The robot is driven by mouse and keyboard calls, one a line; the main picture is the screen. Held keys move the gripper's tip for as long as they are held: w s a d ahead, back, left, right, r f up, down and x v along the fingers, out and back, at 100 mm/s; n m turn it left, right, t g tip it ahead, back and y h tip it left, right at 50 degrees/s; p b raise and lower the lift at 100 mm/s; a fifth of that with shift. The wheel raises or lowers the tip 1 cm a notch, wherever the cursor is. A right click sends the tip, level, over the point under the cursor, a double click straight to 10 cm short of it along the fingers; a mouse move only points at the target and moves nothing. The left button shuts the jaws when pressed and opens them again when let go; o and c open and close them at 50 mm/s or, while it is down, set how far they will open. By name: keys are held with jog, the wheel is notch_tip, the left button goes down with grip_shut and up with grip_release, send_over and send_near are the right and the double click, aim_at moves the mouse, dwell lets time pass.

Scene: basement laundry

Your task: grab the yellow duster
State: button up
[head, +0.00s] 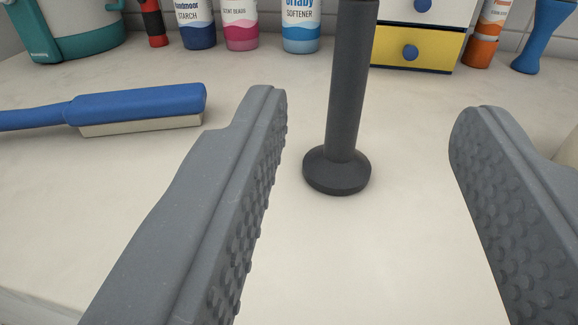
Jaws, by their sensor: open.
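My gripper (371,104) is open, with a grey, studded finger at each side of the view. Between and beyond the fingers, a dark grey post (346,90) stands upright on a round, flared foot on the pale worktop. Neither finger appears to touch it, and it is nearer the left finger in the picture. Its top is cut off by the upper edge, so I cannot tell whether it is the duster's handle. No yellow duster head shows.
A blue-handled brush (138,104) lies at left on the worktop (400,235). Along the back stand a teal-and-white appliance (75,38), a blue softener bottle (301,30), other bottles and a small drawer unit with a yellow drawer (427,51). The worktop around the post's foot is clear.

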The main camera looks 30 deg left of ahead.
aim_at(356, 38)
jog(key=shift+f+p+x, duration=0.15)
jog(key=shift+p+x, duration=0.4)
jog(key=shift+x, duration=2.9)
jog(key=shift+f+p+x, duration=0.1)
jog(key=shift+p+x, duration=0.45)
jog(key=shift+x, duration=2.9)
grip_shut()
